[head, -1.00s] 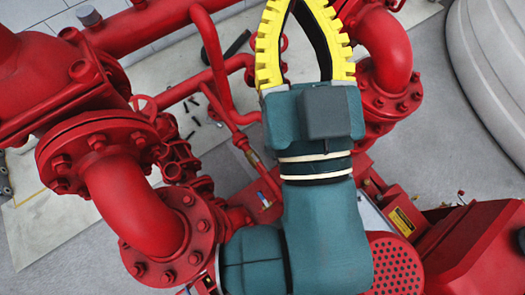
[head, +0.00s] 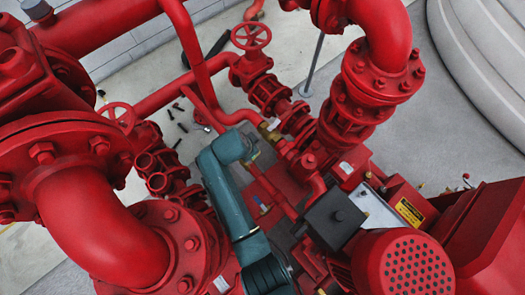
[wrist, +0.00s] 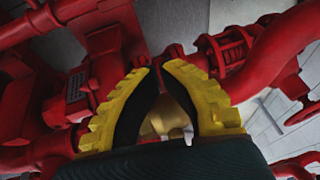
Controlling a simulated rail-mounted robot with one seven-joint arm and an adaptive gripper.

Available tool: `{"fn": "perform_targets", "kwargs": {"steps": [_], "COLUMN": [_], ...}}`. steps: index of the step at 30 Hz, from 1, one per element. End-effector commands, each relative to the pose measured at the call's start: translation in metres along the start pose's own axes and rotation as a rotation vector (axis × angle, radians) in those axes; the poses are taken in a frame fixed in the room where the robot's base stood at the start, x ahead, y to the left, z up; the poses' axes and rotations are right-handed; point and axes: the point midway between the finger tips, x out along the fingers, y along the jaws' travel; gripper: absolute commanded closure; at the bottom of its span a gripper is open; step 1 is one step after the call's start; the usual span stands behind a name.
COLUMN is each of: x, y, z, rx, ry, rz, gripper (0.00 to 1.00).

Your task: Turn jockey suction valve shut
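I cannot tell for sure which fitting is the jockey suction valve. In the head view a red valve with a handwheel (head: 251,37) stands at upper centre, and small brass fittings (head: 270,130) sit on thin red pipework below it. In the wrist view my gripper (wrist: 161,68) shows two yellow fingers with black inner pads, their tips apart. A brass-coloured part (wrist: 165,116) shows in the gap between the fingers; I cannot tell whether they touch it. In the head view my teal wrist ends beside the brass fittings, and the fingers are hidden.
Another red handwheel (head: 119,117) is at left. A large flanged red elbow (head: 100,220) fills the lower left. A dark box (head: 334,217) and a round perforated red cover (head: 405,264) stand at lower right. Thin red pipes crowd the middle.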

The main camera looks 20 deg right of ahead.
Motion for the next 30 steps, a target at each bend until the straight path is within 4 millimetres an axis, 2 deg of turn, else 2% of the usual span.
{"fn": "perform_targets", "kwargs": {"steps": [1, 3, 6, 10, 18, 21, 25, 30], "x": [0.035, 0.057, 0.068, 0.081, 0.137, 0.152, 0.162, 0.163], "y": [0.019, 0.036, 0.046, 0.050, 0.060, 0.062, 0.064, 0.064], "z": [0.017, 0.029, 0.036, 0.037, 0.039, 0.039, 0.038, 0.037], "rx": [0.000, -0.004, -0.009, -0.010, -0.011, -0.012, -0.012, -0.012], "ry": [-0.009, -0.017, -0.021, -0.022, -0.022, -0.022, -0.022, -0.022], "rz": [0.070, 0.138, 0.178, 0.182, 0.181, 0.180, 0.180, 0.178], "gripper": [1.00, 1.00, 1.00, 1.00, 1.00, 1.00, 1.00, 1.00]}}
